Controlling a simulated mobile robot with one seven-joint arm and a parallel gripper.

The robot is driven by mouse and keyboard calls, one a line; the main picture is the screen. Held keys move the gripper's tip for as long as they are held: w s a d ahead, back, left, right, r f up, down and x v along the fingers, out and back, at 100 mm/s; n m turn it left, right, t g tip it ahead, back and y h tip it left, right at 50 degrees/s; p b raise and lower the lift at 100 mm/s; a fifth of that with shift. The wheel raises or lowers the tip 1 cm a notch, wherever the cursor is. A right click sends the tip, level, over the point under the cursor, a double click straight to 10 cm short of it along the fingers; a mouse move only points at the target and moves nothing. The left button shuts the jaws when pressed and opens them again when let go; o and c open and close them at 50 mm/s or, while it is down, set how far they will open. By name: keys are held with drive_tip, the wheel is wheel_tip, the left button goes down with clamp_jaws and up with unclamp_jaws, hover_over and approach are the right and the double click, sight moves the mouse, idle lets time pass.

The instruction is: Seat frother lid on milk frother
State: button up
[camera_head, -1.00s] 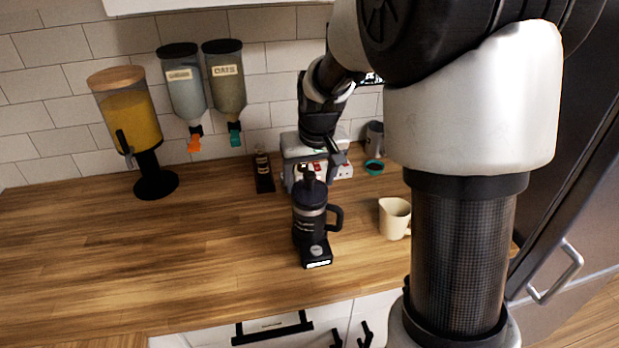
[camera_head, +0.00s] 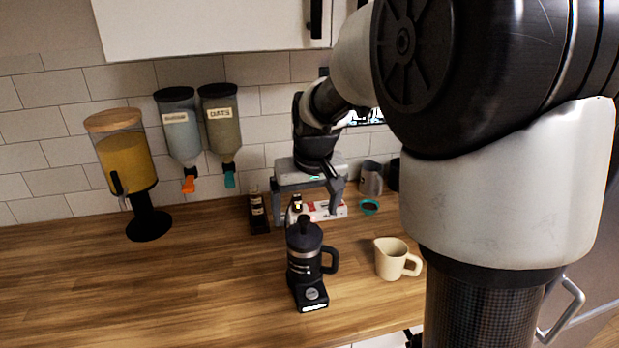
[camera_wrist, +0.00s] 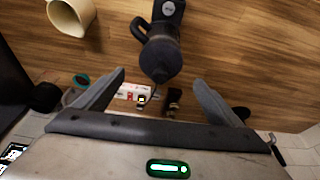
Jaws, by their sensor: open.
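The milk frother (camera_head: 302,267) is a dark jug with a side handle, standing upright on its base on the wooden counter. The dark domed frother lid (camera_head: 303,236) with a small knob sits on top of the jug; I cannot tell whether it is fully down. In the wrist view the lid (camera_wrist: 160,59) hides most of the jug, with the handle and base beyond it. My gripper (camera_head: 310,205) is open and empty, behind and above the frother in the head view. In the wrist view its fingers (camera_wrist: 160,78) spread to either side of the lid's knob, apart from it.
A cream pitcher (camera_head: 390,262) stands right of the frother. Behind are a dark bottle on a stand (camera_head: 257,211), a red-and-white box (camera_head: 328,211), a teal bowl (camera_head: 369,207) and a grey mug (camera_head: 371,178). A juice dispenser (camera_head: 125,165) stands left. The front-left counter is clear.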

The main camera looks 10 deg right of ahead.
drive_tip(key=v, duration=1.2)
drive_tip(key=shift+r, duration=0.2)
drive_tip(key=shift+s, duration=0.1)
drive_tip(key=s+f+t+p, duration=0.2)
drive_tip(key=s, duration=1.8)
drive_tip(key=shift+a+m, duration=0.15)
drive_tip(key=shift+m, duration=0.15)
